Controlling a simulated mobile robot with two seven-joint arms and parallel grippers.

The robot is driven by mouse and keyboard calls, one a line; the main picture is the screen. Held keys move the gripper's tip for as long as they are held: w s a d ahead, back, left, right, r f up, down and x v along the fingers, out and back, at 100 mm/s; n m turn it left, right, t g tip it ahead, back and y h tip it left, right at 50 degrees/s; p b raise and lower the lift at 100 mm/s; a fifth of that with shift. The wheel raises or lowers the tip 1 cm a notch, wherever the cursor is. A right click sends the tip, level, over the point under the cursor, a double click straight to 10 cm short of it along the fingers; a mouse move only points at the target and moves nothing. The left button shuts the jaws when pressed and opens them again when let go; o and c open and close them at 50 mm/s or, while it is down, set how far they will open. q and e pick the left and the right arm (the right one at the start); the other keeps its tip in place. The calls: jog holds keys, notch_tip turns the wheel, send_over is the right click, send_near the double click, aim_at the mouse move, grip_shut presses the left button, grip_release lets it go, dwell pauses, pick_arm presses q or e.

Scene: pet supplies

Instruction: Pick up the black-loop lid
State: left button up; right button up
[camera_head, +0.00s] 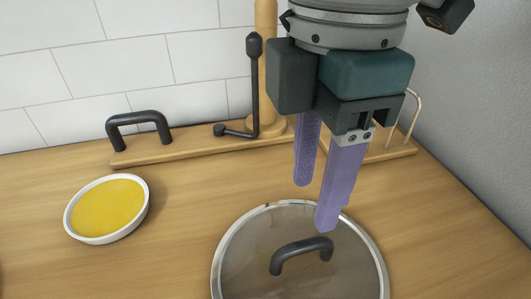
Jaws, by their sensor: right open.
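The lid (255,264) is a round glass lid with a pale metal rim and a black loop handle (300,251). It lies on the wooden counter at the bottom of the head view, and its near edge is cut off by the frame. My right gripper (316,203) hangs from above with two purple fingers pointing down. It is open and empty. One fingertip overlaps the lid's far part in the picture, just behind the handle. I cannot tell the exact height above the lid. My left gripper is not in view.
A white dish with yellow contents (108,208) stands at the left. Behind, a wooden base (190,151) carries a black handle (138,126), a black bent rod (253,90) and a wooden post (266,70). A copper-coloured wire piece (407,117) stands right. Walls (472,110) close the back and right.

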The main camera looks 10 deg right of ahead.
aim_at(305, 242)
jog(key=f, duration=0.3)
jog(key=shift+s+a, duration=0.1)
jog(key=shift+s, duration=0.2)
notch_tip(305, 242, down, 5)
jog(key=shift+s, duration=0.1)
grip_shut()
dwell(1.1)
